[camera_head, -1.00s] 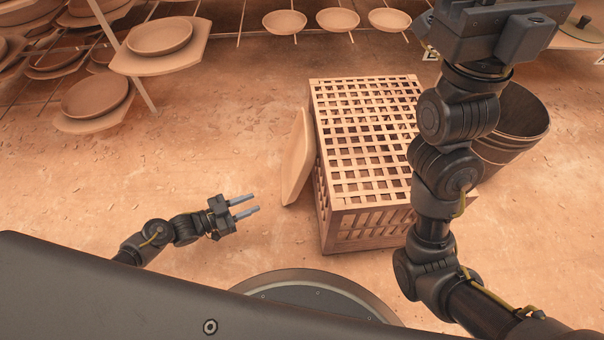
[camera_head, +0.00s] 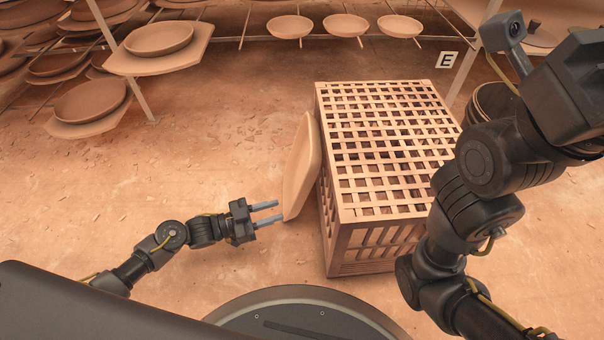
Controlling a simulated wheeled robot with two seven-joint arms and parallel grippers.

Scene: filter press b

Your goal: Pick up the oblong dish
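The oblong dish (camera_head: 303,167) is a tan, shallow piece standing on its edge. It leans against the left side of a slatted wooden crate (camera_head: 385,140). My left gripper (camera_head: 278,212) is low, just left of the dish's near lower end, with its two grey fingers pointing right toward it. The fingers are apart with nothing between them. I cannot tell whether a fingertip touches the dish. My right arm (camera_head: 470,190) rises at the right in front of the crate's right side. The fingers of my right gripper are outside the picture.
Racks at the upper left hold several round dishes on boards (camera_head: 158,38). Three bowls (camera_head: 345,25) stand on a rack at the back. A dark basket (camera_head: 492,102) is partly hidden behind my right arm. A sign marked E (camera_head: 447,60) stands behind the crate.

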